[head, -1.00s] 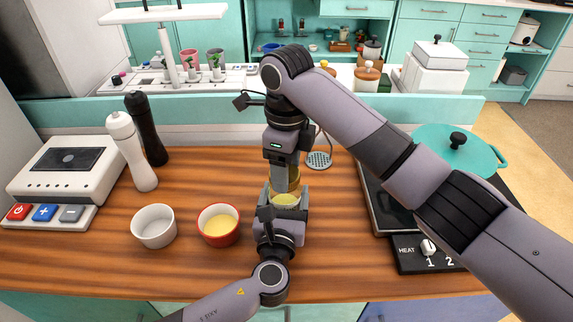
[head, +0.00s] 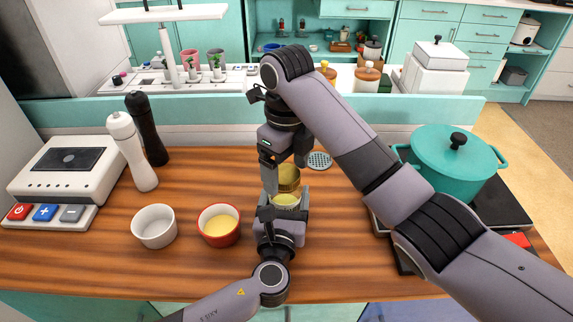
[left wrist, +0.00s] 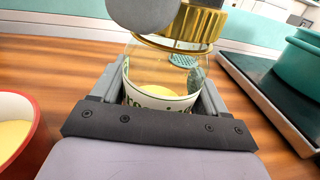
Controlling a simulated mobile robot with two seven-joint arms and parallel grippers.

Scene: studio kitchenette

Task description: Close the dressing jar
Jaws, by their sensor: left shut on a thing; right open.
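The dressing jar (left wrist: 160,97) is clear glass with a pale label and yellowish dressing inside. It stands upright on the counter, and its lower part is partly hidden by my left gripper. My left gripper (head: 284,207) is shut around the jar from the front. A gold lid (head: 289,174) is at the top of the jar; in the left wrist view it shows over the jar's mouth (left wrist: 196,24). I cannot tell whether it is fully seated. My right gripper (head: 284,170) is open above the jar, its fingers beside the lid; one grey finger shows close in the left wrist view.
A red bowl of yellow sauce (head: 219,225) and a white bowl (head: 154,226) stand left of the jar. White (head: 131,150) and black (head: 146,127) mills are farther left. A teal pot (head: 450,165) sits on the hob at the right, beyond my right arm.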

